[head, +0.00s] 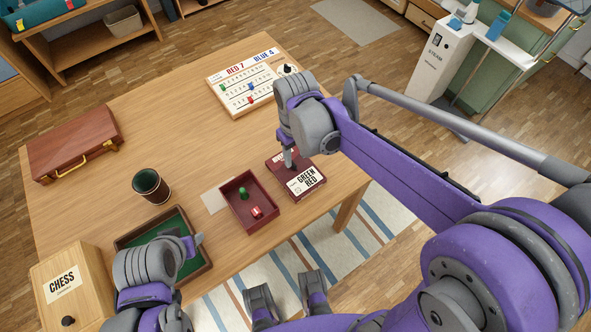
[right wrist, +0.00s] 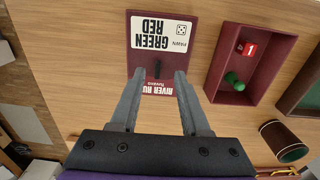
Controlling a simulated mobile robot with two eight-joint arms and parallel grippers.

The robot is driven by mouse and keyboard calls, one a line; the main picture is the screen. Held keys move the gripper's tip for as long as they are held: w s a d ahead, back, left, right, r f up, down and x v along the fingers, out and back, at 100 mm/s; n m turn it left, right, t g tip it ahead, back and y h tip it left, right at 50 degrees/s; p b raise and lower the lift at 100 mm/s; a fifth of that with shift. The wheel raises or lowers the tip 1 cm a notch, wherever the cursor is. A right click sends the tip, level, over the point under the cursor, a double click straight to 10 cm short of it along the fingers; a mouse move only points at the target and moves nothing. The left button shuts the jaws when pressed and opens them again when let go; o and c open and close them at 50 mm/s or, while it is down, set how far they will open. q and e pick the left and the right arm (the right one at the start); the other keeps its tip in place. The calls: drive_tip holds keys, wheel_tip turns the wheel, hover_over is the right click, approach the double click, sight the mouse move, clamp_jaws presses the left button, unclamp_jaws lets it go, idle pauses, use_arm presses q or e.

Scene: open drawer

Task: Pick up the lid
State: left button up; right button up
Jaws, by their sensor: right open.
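The lid (head: 311,181) is dark red with a white label reading "GREEN RED" and lies flat on the table beside the open box. It also shows in the right wrist view (right wrist: 138,51), with a small dark upright piece (right wrist: 157,68) on it. My right gripper (head: 288,158) is above the lid's far-left part. In the right wrist view my right gripper (right wrist: 159,72) is open, its fingertips on either side of the dark piece, with no contact visible. My left gripper (head: 197,240) is over the green-lined tray; its jaw opening is unclear.
The open red box (head: 235,214) holds a green pawn (head: 243,193) and a red die (head: 257,212). A dice cup (head: 151,187), green-lined tray (head: 129,240), chess box (head: 62,284), brown case (head: 75,142) and scoreboard (head: 239,99) stand around the table. The table's middle is clear.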

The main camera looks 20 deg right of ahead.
sight(295, 166)
drive_tip(key=f, duration=0.5)
drive_tip(key=shift+w+f+b, duration=0.25)
drive_tip(key=shift+w+b, duration=0.1)
clamp_jaws()
